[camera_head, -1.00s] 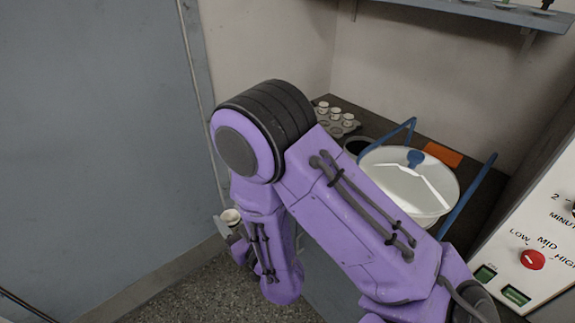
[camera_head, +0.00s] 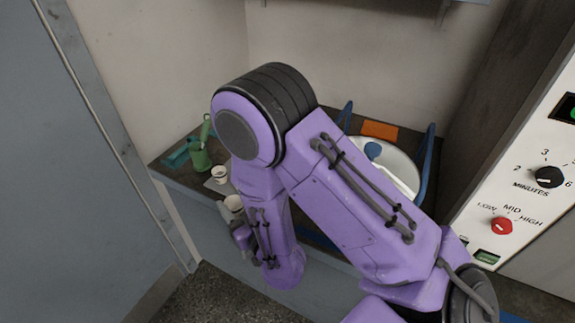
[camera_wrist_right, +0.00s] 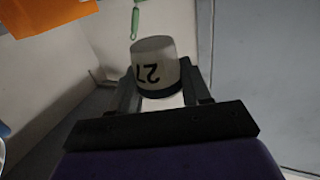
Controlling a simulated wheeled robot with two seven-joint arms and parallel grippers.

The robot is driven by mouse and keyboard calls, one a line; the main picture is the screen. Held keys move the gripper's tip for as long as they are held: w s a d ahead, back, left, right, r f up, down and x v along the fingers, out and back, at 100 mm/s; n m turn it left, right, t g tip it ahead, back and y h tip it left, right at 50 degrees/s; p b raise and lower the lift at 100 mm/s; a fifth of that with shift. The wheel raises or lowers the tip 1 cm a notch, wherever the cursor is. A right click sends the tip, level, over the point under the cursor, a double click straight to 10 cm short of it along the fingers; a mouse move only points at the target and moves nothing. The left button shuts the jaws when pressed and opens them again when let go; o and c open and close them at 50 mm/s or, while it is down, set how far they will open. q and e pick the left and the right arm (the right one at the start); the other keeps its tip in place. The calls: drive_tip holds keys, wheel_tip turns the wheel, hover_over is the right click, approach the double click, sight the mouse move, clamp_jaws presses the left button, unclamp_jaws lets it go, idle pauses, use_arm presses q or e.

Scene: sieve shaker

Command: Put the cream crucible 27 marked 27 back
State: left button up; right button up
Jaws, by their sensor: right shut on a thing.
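The cream crucible 27 (camera_wrist_right: 153,60) is held between the two dark fingers of my right gripper (camera_wrist_right: 160,88) in the right wrist view. Its black 27 reads upside down there. In the head view, the held crucible (camera_head: 233,202) is a small pale cup at my right gripper (camera_head: 228,212), near the counter's front edge. Another pale crucible (camera_head: 219,172) stands on a grey rack (camera_head: 213,187) just behind it. My purple right arm hides most of that rack. My left gripper is not in view.
A green container (camera_head: 199,157) stands on the dark counter (camera_head: 176,172) at the left. A control panel (camera_head: 520,195) stands at the right.

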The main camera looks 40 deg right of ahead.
use_arm(q)
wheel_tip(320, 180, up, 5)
drive_tip(key=p, duration=0.4)
use_arm(e)
drive_tip(key=s+d+r+m+g+h, duration=0.1)
drive_tip(key=s+d+r+m+h, duration=0.35)
drive_tip(key=s+h, duration=0.2)
drive_tip(key=shift+g, duration=0.3)
drive_tip(key=w+d+f+b, duration=0.2)
drive_tip(key=w+f, duration=0.1)
drive_tip(key=w+d+f+b, duration=0.1)
drive_tip(key=w+d+f, duration=0.2)
drive_tip(key=w+f, duration=0.1)
drive_tip(key=w+d+f+b, duration=0.2)
drive_tip(key=w+d+f, duration=0.1)
drive_tip(key=shift+w+d+f+b, duration=0.2)
drive_tip(key=shift+w+f+b, duration=0.05)
drive_tip(key=shift+f+b, duration=0.05)
wheel_tip(320, 180, down, 2)
drive_tip(key=shift+f+p, duration=0.15)
drive_tip(key=shift+p, duration=0.25)
drive_tip(key=shift+f, duration=0.3)
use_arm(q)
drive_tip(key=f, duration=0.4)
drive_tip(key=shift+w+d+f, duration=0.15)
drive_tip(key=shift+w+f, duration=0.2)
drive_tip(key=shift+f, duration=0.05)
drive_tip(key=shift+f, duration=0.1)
use_arm(e)
drive_tip(key=shift+f, duration=0.1)
